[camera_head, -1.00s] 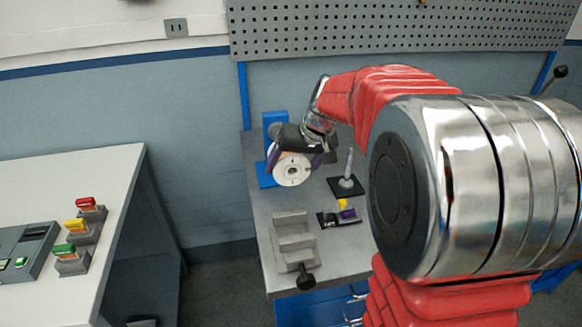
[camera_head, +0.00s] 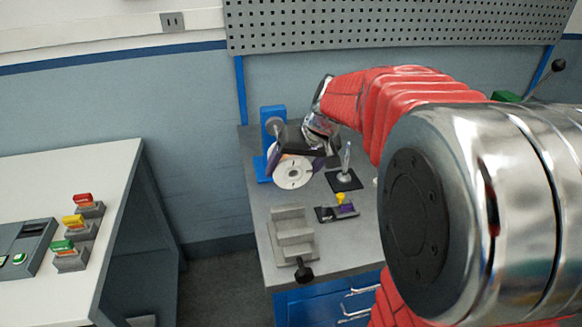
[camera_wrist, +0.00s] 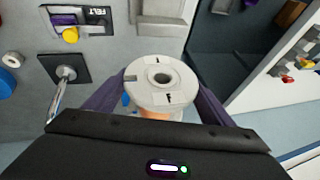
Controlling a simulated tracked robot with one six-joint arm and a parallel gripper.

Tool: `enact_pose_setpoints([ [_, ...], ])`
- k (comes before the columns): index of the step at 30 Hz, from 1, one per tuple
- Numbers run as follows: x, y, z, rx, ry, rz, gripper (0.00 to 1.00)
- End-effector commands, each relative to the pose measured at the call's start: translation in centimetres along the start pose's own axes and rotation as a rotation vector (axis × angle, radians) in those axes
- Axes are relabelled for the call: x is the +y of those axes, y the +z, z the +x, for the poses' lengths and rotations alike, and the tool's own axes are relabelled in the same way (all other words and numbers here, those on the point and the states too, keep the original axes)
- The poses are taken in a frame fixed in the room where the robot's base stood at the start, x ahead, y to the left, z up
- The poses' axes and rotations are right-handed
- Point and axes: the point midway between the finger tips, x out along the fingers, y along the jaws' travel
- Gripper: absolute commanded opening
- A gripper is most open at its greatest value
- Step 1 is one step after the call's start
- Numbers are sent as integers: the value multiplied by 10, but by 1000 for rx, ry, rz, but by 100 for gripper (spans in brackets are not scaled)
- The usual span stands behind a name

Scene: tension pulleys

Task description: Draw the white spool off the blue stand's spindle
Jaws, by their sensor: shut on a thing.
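The white spool (camera_head: 283,176) faces the head camera with its round flange and dark centre hole, in front of the blue stand (camera_head: 268,164). My gripper (camera_head: 302,164) is shut on the spool, its purple fingers on both sides. The wrist view shows the spool (camera_wrist: 145,96) between the fingers, with an orange-brown band below the flange. The stand's upright shows behind and left of the gripper, with a grey round part (camera_head: 273,126) near its top. The spool appears in front of that part and lower; whether the spindle's tip is still inside it is hidden.
A dark plate with an upright metal post (camera_head: 345,176) stands right of the spool. A small felt tray with a yellow knob (camera_head: 341,198) and a grey stepped block (camera_head: 291,232) lie nearer. A perforated panel is behind; a white table (camera_head: 110,170) stands left.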

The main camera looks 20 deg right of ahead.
Motion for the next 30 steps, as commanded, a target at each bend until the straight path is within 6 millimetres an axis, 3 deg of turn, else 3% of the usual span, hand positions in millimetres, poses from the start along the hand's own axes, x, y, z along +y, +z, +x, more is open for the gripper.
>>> enact_pose_setpoints([
  [30, 0, 9, -5, 3, 0, 0, 40],
])
